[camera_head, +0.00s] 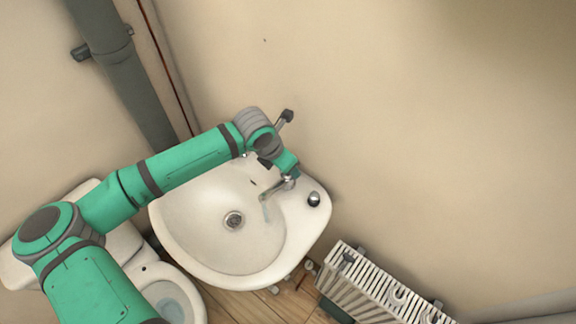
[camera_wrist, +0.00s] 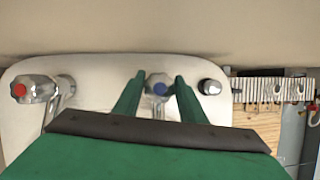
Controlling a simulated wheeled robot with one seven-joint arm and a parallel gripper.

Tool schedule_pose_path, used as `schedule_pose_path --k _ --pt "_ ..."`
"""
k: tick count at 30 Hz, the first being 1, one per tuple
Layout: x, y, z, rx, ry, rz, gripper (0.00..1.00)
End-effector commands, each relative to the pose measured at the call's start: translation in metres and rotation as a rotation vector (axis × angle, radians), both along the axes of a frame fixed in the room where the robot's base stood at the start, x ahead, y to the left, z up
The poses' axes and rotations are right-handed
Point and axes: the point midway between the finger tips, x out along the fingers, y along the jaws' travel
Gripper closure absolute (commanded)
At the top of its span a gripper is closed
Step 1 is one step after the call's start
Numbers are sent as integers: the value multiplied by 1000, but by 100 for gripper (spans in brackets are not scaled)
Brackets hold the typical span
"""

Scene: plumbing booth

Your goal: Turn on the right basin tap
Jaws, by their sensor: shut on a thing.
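The right basin tap (camera_wrist: 158,89) has a chrome body and a blue-marked handle, and stands at the back of the white basin (camera_head: 200,225). My gripper (camera_wrist: 160,77) has its two green fingers on either side of the tap's handle and is shut on it. In the head view, the tap's chrome spout (camera_head: 271,190) points down and left over the bowl. My wrist hides part of the handle in the head view.
The red-marked left tap (camera_wrist: 35,89) stands apart at the left in the wrist view. A round chrome fitting (camera_head: 314,198) sits on the basin's right corner. A white radiator (camera_head: 385,290) is at the right, a toilet (camera_head: 170,295) at the left, and the wall close behind.

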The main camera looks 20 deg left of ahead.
Motion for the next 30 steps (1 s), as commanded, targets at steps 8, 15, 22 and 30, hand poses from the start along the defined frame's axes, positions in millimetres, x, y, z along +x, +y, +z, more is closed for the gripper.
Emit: schedule_pose_path --k 8,15,22,30 --pt "0 1 1 4 -1 262 85" --pt "0 2 1 3 0 491 85" --pt "1 2 1 2 -1 709 85" --pt "1 2 1 3 0 943 85"
